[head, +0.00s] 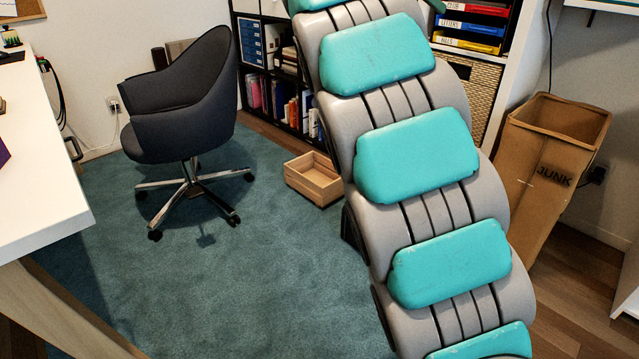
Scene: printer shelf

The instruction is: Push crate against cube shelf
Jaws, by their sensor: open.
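A light wooden crate (311,184) sits on the teal carpet near the middle of the head view. It looks open at the top and empty where I can see inside. Its right end is next to my arm in the picture and may be partly covered by it. The dark cube shelf (283,88) stands behind the crate against the back wall, holding binders and books. A gap of floor shows between the crate and the shelf's base. My arm rises through the picture and hides part of the shelf. My gripper is out of view.
A dark office chair (183,108) on a star base stands left of the crate. A white desk (38,165) is at the left edge. A brown JUNK bin (548,175) stands right. Open carpet (240,280) lies in front of the crate.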

